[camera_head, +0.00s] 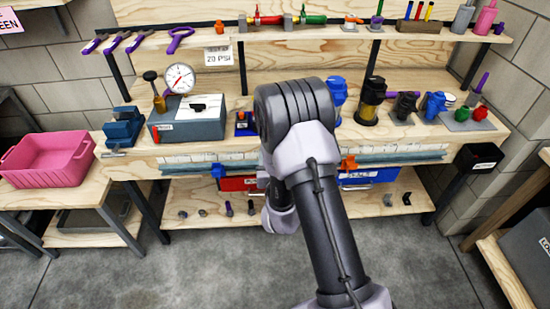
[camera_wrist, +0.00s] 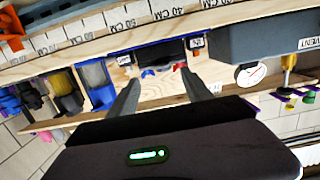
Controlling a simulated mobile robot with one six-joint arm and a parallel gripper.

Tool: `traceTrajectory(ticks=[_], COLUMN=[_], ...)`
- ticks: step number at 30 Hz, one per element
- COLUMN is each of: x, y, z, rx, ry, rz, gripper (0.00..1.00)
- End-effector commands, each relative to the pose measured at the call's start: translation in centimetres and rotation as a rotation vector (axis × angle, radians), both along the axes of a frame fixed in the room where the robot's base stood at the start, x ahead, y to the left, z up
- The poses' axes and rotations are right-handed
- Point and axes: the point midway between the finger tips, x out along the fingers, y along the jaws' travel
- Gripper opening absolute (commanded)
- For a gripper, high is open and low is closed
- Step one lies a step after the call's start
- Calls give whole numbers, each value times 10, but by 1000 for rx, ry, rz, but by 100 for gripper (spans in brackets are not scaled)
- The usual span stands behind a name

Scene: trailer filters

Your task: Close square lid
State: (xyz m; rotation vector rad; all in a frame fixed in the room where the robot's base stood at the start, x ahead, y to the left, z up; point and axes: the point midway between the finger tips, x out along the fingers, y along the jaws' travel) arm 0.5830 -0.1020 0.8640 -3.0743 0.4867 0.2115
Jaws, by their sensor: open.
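A small blue unit (camera_head: 244,123) with a dark middle stands on the bench, just left of my arm in the head view and partly hidden by it. In the wrist view a dark square panel (camera_wrist: 160,58) with small white labels beside it lies ahead between my fingers. I cannot tell for sure which part is the square lid or how far open it is. My gripper (camera_wrist: 158,82) is open, with nothing between its fingers, and appears apart from the panel. In the head view my arm hides it.
A grey box (camera_head: 190,126) with a round gauge (camera_head: 180,78) stands left of the blue unit. A dark-and-yellow filter (camera_head: 371,100) and other blue parts stand to the right. A tool shelf (camera_head: 330,34) runs above. A pink bin (camera_head: 45,158) sits at left.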

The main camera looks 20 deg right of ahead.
Motion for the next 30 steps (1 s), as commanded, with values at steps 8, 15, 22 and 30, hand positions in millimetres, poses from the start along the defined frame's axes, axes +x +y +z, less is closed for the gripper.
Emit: traceTrajectory(ticks=[8,15,22,30], x=[-40,-42,-40,-47], y=[13,14,13,29], z=[5,5,8,110], rx=[0,0,8,363], ry=[1,0,0,162], rz=[0,0,-4,-51], gripper=[58,58,58,58])
